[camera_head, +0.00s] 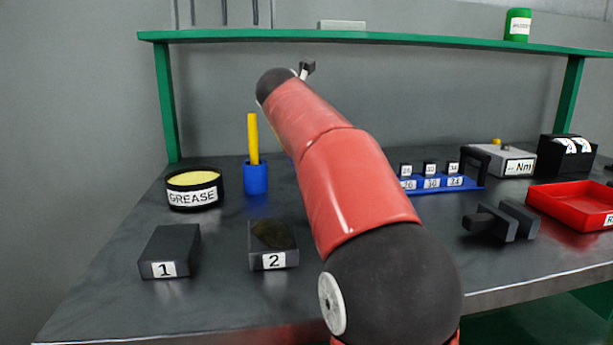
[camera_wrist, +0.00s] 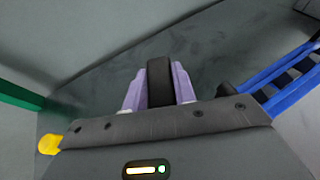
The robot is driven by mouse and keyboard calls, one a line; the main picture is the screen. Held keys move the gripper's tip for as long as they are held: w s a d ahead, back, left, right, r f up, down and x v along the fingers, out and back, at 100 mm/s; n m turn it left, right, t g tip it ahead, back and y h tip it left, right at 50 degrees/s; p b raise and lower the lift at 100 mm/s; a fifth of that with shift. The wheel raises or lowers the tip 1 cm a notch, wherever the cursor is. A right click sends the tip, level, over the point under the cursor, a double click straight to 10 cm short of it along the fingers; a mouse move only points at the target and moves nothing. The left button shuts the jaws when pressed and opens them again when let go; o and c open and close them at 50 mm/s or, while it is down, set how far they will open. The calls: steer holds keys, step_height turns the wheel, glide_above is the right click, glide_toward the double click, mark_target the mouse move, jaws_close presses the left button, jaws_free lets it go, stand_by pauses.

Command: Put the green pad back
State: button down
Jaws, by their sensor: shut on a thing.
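My gripper (camera_wrist: 157,74) has pale lavender fingers, shut on a dark block (camera_wrist: 159,82) held upright between them in the wrist view. No green face shows on this block from here, so I cannot tell whether it is the green pad. No other green pad is in sight. In the head view my red arm reaches over the bench toward the shelf, and the fingers and held block cannot be made out clearly. A block marked 1 (camera_head: 172,247) and a block marked 2 (camera_head: 272,236), with a brownish top patch, stand at the bench's front left.
A grease tin (camera_head: 195,190) and a blue cup (camera_head: 256,178) with a yellow stick stand behind the blocks. A blue rack (camera_head: 472,179), a dark clamp-like thing (camera_head: 501,221) and a red tray (camera_head: 575,203) are on the right. A green shelf (camera_head: 400,41) spans the back.

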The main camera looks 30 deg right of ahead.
step_height(320, 180, down, 11)
steer(key=b, duration=0.3)
steer(key=shift+f+b, duration=0.15)
steer(key=shift+b, duration=0.15)
steer(key=c, duration=1.1)
jaws_free()
steer(key=shift+s+a+r, duration=0.15)
steer(key=shift+r, duration=0.05)
steer(key=v, duration=1.1)
steer(key=shift+s+a+r, duration=0.15)
steer(key=shift+s, duration=0.1)
